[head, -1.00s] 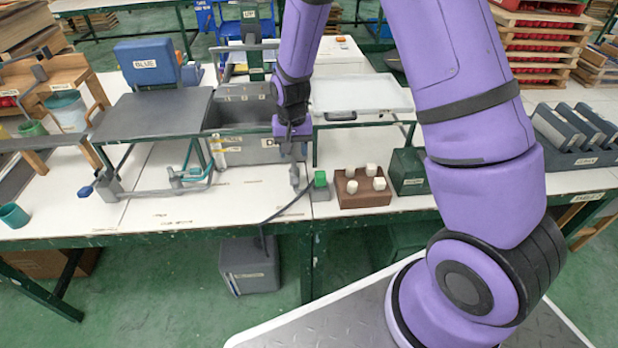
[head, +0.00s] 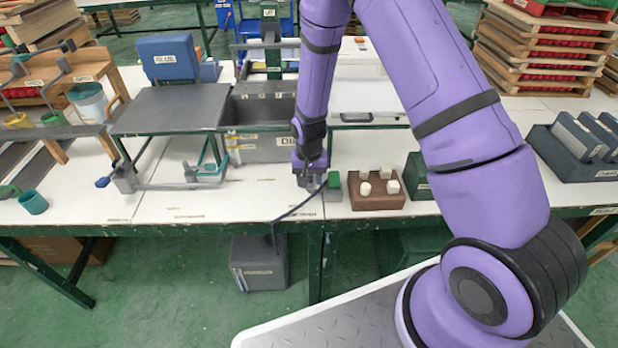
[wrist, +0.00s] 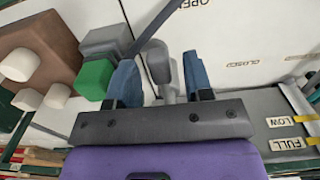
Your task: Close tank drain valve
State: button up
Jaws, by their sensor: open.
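The drain valve's grey handle (wrist: 158,62) stands between the two blue fingers of my gripper (wrist: 160,80) in the wrist view. The fingers are open, with a small gap on each side of the handle. In the head view my gripper (head: 309,172) is low over the valve at the table's front, and it hides most of the valve. The printed words OPEN (wrist: 190,3) and CLOSED (wrist: 243,63) lie on the white table top by the valve. The grey tank (head: 270,148) stands behind the gripper. A dark hose (head: 297,208) runs from the valve area over the table edge.
A green-topped grey block (head: 333,182) stands close to the right of my gripper. A brown block (head: 377,202) with several white pegs is beyond it. LOW and FULL labels (wrist: 284,144) show in the wrist view. A grey box (head: 259,263) sits under the table.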

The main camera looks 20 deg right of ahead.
grip_shut()
jog(key=shift+a, duration=0.1)
dwell(0.3)
jog(key=w+a+m, duration=0.4)
jog(key=w+m, duration=0.5)
jog(key=m, duration=0.9)
jog(key=shift+w+a, duration=0.4)
dwell(0.3)
